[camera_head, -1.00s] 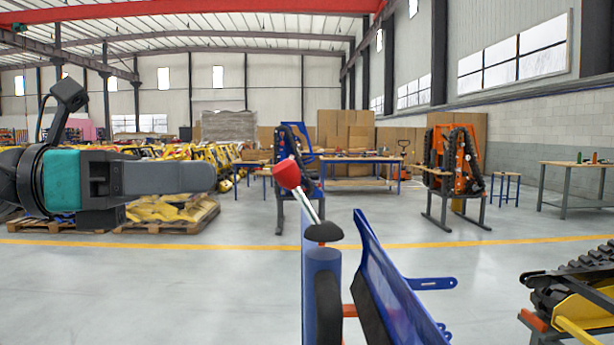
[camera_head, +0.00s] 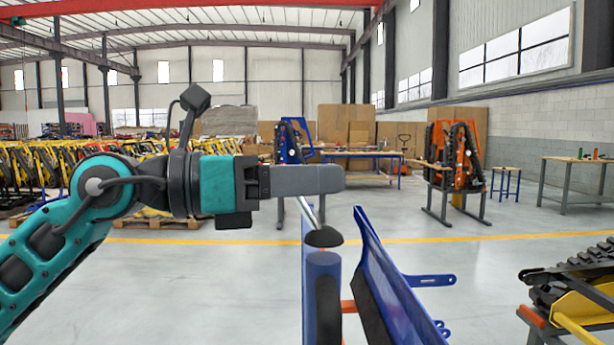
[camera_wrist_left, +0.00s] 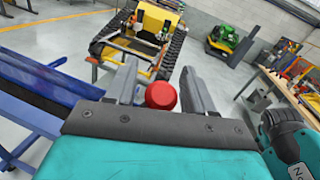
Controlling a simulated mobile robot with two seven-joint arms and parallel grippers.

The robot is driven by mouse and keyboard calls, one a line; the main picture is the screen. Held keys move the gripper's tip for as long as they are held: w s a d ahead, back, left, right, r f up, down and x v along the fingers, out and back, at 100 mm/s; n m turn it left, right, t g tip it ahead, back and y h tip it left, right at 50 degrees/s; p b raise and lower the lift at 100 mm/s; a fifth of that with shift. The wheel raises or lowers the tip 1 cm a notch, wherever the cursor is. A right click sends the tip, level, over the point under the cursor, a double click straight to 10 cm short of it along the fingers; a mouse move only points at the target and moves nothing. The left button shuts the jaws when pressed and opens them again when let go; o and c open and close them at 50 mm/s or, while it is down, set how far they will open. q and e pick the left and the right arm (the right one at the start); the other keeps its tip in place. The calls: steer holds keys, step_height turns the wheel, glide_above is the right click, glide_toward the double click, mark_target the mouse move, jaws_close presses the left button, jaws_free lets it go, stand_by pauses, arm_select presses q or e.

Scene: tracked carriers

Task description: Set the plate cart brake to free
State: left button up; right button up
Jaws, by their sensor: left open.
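The brake lever of the blue plate cart (camera_head: 388,275) stands on the cart's blue post, with a black boot (camera_head: 323,237) at its foot. In the head view the red knob on top is hidden behind my left gripper (camera_head: 335,179). In the left wrist view the red knob (camera_wrist_left: 161,96) sits between the two fingers of my left gripper (camera_wrist_left: 159,78), which are open with a gap around it. Whether a finger touches it, I cannot tell. My right gripper is not in view.
A yellow tracked carrier (camera_head: 575,315) stands at the lower right. Behind are an orange unit on a stand (camera_head: 455,165), a blue workbench (camera_head: 365,160) and a side table (camera_head: 580,165). Yellow machines (camera_head: 50,175) line the left. The floor between is clear.

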arm_select(q)
steer(key=shift+c, duration=0.2)
jaws_close()
stand_by(0.4)
